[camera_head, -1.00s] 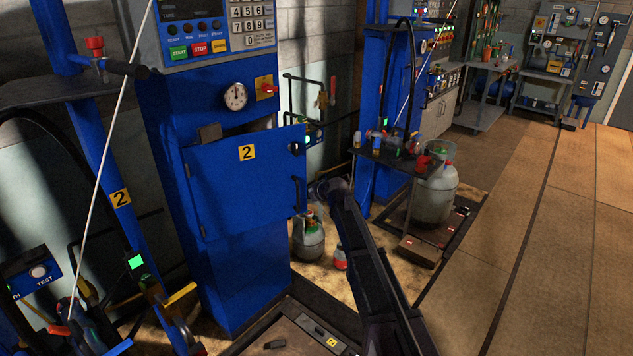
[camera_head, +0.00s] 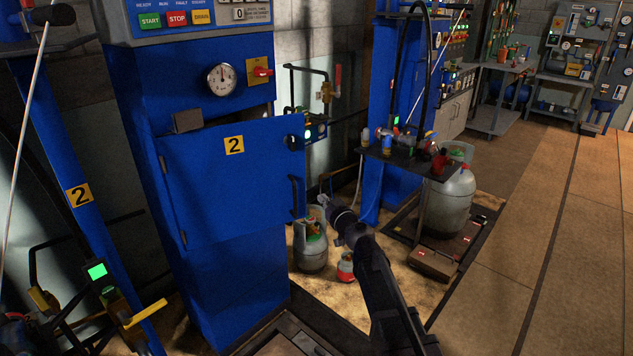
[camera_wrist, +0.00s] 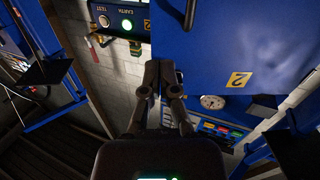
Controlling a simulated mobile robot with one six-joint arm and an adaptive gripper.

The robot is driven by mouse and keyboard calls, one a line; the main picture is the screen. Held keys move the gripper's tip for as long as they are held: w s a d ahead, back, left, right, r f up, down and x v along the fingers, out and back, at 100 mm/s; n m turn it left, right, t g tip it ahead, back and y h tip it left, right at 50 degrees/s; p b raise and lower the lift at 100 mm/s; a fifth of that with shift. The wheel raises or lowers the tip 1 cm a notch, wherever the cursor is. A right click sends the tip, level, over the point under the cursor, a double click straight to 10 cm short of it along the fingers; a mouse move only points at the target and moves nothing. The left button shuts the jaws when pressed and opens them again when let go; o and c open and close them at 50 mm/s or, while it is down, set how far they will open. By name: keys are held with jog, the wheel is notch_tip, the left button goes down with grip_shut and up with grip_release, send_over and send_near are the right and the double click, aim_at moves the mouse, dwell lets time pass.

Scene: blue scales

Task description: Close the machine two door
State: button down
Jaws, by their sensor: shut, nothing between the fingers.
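The blue machine two door (camera_head: 225,185) bears a yellow "2" label and is hinged on its left. It stands ajar, with a dark gap along its top and its right edge out past the cabinet (camera_head: 225,280). A dark handle (camera_head: 294,197) is near its right edge. My gripper (camera_head: 323,199) is just right of the handle and looks apart from it. In the wrist view the door (camera_wrist: 235,45) fills the upper right, with the handle (camera_wrist: 190,14) beyond my gripper (camera_wrist: 160,66). The fingers are shut and empty.
A gas cylinder (camera_head: 311,246) and a small red-and-white container (camera_head: 346,267) stand on the floor below my gripper. Open floor (camera_head: 545,260) lies further right.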

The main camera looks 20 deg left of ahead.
aim_at(304, 175)
jog(key=shift+w+d+m, duration=0.1)
jog(key=shift+d+m, duration=0.35)
jog(key=shift+m, duration=0.05)
jog(key=shift+w+a, duration=0.15)
jog(key=x, duration=1.3)
jog(key=shift+w+a, duration=0.2)
jog(key=shift+w, duration=0.15)
